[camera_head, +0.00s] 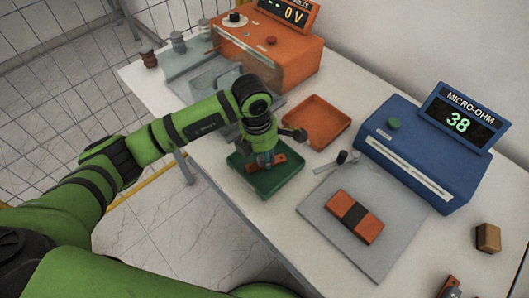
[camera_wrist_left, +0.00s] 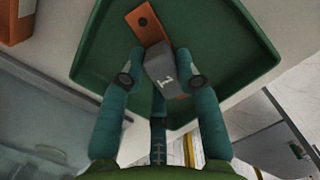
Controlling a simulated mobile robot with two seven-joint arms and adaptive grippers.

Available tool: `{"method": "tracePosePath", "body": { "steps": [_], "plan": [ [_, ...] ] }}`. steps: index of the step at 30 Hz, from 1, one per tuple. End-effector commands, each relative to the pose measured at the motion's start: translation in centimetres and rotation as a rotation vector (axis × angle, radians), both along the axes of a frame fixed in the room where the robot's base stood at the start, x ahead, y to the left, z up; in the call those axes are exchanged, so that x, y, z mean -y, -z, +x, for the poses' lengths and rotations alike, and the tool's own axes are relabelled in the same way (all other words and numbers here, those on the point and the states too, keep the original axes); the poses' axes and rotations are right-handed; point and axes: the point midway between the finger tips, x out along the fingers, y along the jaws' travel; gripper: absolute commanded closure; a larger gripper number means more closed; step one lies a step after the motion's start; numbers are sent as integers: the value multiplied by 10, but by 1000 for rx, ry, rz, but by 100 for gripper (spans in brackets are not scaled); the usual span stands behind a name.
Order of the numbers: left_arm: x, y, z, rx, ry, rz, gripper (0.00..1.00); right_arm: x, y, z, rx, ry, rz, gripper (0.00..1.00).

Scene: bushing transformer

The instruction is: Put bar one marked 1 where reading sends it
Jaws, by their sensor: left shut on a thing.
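Bar one (camera_wrist_left: 165,72) has a grey middle marked 1 and a copper end with a hole. It is between the fingers of my left gripper (camera_wrist_left: 163,78), which is shut on it. In the head view my left gripper (camera_head: 264,160) points down into the green tray (camera_head: 290,181), and a copper end of the bar (camera_head: 280,160) shows beside the fingers. The bar is within the tray's outline; I cannot tell whether it touches the floor. The blue micro-ohm meter (camera_head: 420,155) reads 38. The orange tray (camera_head: 325,107) beyond the green one looks empty. My right gripper is not in view.
A copper bar with a dark band (camera_head: 368,228) lies on the grey plate (camera_head: 382,262). A brown block (camera_head: 488,237) and another partly cut-off bar (camera_head: 450,288) are at the right. The orange voltmeter unit (camera_head: 275,55) reads 0 V, with clear covers (camera_head: 215,78) beside it.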

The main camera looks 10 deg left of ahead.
Motion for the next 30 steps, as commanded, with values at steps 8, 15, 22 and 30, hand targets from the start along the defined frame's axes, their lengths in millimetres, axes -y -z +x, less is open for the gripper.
{"method": "tracePosePath", "body": {
  "steps": [8,15,22,30],
  "plan": [
    [0,2,0,0,0,0,43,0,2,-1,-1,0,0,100],
    [0,-2,0,0,-1,0,43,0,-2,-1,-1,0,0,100],
    [-4,-33,0,9,-1,-1,43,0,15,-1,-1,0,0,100],
    [-10,-90,-4,7,0,1,43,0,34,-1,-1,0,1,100]
  ]
}}
